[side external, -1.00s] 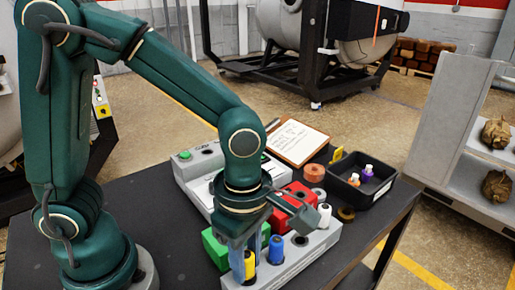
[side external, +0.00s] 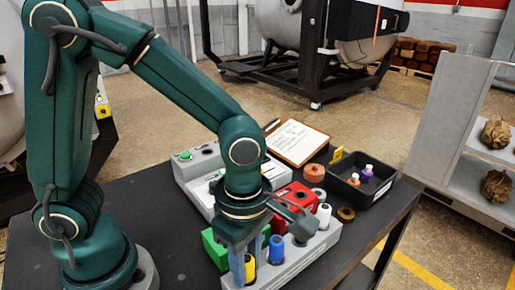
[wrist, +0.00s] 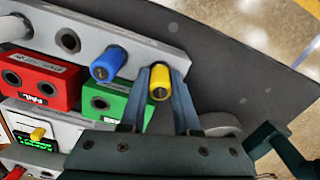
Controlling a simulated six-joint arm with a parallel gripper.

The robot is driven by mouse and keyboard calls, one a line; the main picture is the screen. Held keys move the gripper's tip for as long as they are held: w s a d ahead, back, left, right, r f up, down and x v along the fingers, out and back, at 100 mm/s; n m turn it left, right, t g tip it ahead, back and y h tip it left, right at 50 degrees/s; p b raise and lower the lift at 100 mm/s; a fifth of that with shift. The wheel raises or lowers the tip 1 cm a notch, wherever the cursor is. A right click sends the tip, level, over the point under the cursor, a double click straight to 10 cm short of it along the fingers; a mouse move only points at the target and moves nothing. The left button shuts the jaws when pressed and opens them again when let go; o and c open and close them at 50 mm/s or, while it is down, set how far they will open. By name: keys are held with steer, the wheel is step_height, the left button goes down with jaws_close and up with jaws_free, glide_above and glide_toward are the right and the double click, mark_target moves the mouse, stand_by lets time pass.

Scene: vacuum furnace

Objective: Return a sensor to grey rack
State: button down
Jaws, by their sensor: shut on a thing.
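The grey rack (side external: 303,258) lies along the front of the dark table, and it also crosses the top of the wrist view (wrist: 38,30). My gripper (wrist: 161,78) is shut on a yellow sensor (wrist: 160,86), one finger on each side, at one end of the rack. The yellow sensor (side external: 250,268) looks upright in the side view. I cannot tell how deep it sits in its hole. A blue sensor (side external: 276,249) stands in the rack beside it, and a white sensor (side external: 323,215) stands at the far end. A hole (wrist: 68,40) between blue and white is empty.
A green block (wrist: 108,101) and a red block (wrist: 38,80) with holes sit right beside the rack. Behind are a black tray (side external: 372,193) with small bottles, a clipboard (side external: 297,143) and tape rolls (side external: 314,173). The table is bare on the rack's outer side.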

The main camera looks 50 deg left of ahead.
steer(key=shift+f, duration=0.1)
steer(key=shift+c, duration=0.8)
jaws_free()
steer(key=shift+r, duration=3)
